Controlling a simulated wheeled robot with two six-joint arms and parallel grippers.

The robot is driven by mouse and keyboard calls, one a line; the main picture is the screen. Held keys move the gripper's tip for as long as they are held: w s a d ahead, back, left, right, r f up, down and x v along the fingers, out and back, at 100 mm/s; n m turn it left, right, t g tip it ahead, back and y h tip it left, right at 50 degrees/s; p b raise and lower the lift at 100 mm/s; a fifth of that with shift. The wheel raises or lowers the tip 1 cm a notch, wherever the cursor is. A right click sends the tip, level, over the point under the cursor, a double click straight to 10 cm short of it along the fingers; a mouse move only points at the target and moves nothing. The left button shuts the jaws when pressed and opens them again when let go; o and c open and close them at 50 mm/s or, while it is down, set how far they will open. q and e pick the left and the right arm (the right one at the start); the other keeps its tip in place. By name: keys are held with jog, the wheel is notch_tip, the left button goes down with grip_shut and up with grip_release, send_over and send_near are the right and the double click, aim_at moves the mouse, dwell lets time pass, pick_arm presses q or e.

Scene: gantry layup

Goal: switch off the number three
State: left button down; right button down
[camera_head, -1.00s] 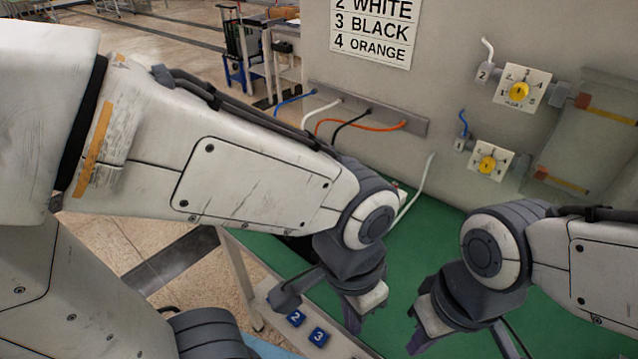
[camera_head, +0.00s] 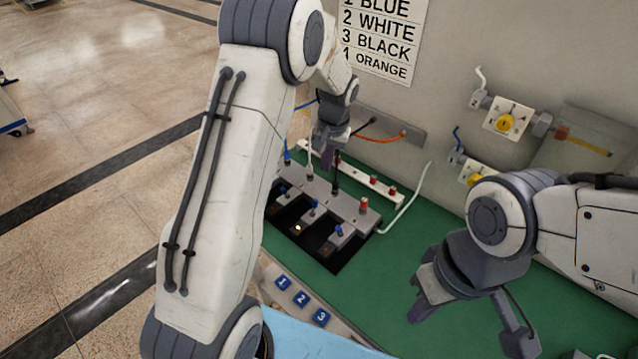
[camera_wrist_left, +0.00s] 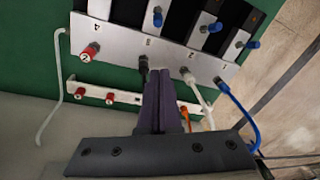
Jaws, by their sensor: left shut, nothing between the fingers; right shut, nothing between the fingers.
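A grey block (camera_head: 325,195) on the green table has blue, white and black plugs along its back and a red knob (camera_head: 363,206) at its right. The black plug (camera_head: 335,172) also shows in the left wrist view (camera_wrist_left: 143,68). Several blue-handled switches stand in front, the rightmost (camera_head: 338,231) nearest the black plug's row; they show at the top of the left wrist view (camera_wrist_left: 158,16). My left gripper (camera_head: 326,158) is shut and empty above the plugs; its fingers (camera_wrist_left: 159,75) appear beside the black plug, contact unclear. My right gripper (camera_head: 425,292) is shut and empty over the table.
The wall sign (camera_head: 383,40) reads 1 blue, 2 white, 3 black, 4 orange. An orange lamp (camera_head: 298,228) glows among the switches. A white strip (camera_head: 382,187) with red knobs lies behind. Blue tiles numbered 1, 2 and 3 (camera_head: 321,317) sit in front. Yellow-knobbed valves (camera_head: 505,122) are on the wall.

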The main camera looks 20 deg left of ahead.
aim_at(314, 207)
pick_arm(q)
jog(key=shift+w+a+f, duration=0.1)
jog(key=shift+w+a, duration=0.05)
jog(key=f+p, duration=0.1)
jog(key=f, duration=0.2)
jog(key=f+p, duration=0.1)
jog(key=f, duration=0.2)
jog(key=a+f+p, duration=0.1)
jog(key=f, duration=0.2)
jog(key=shift+w+f, duration=0.1)
jog(key=shift+w, duration=0.1)
jog(key=s+p, duration=0.1)
jog(key=s, duration=0.1)
jog(key=shift+s+d+r+p, duration=0.1)
jog(key=shift+s+r+p, duration=0.1)
jog(key=shift+s+p, duration=0.2)
jog(key=shift+s, duration=0.45)
jog(key=shift+d, duration=0.1)
